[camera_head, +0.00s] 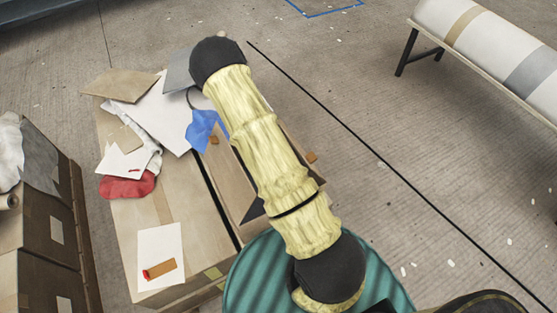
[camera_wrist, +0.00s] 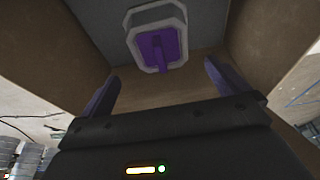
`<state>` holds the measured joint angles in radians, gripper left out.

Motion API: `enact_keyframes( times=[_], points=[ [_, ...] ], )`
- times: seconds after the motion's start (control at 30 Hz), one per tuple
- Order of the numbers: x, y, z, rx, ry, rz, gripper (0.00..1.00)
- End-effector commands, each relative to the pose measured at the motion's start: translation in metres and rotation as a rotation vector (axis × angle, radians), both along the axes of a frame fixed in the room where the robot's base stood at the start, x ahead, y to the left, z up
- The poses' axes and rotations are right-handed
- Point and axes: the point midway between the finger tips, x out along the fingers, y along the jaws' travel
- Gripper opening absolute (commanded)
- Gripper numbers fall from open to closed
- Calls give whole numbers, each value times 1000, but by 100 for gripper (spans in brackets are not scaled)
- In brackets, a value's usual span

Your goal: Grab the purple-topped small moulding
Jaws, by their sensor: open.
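The small moulding (camera_wrist: 141,16) shows in the wrist view as a pale, cut-cornered piece with a purple top (camera_wrist: 158,46). It lies against a grey surface between brown cardboard-like walls. My gripper (camera_wrist: 162,72) is open, its two dark purple fingers spread to the left and right below the moulding in the picture. Nothing is between the fingers, and the moulding appears just beyond their tips. I cannot tell the exact gap. In the head view my yellow-sleeved arm reaches over the boxes, and I cannot make out the gripper or the moulding there.
Brown walls (camera_wrist: 268,40) stand close on both sides of my gripper. Cardboard boxes (camera_head: 150,215) carry papers, a blue cloth (camera_head: 201,130) and a red cloth (camera_head: 127,186). A teal ribbed drum (camera_head: 250,275) is below my arm. Floor to the right is mostly clear, up to a bench with a roll (camera_head: 490,45).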

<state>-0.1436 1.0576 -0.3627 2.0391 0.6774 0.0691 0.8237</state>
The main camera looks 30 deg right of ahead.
Motion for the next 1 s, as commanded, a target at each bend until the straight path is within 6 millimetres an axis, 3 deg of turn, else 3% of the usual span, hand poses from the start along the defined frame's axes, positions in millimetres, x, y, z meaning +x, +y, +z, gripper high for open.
enact_keyframes(
  times=[0.6,1.0],
  points=[
    [0,-25,-91,1,2,0,100],
    [0,-28,-101,1,1,-1,100]
  ],
)
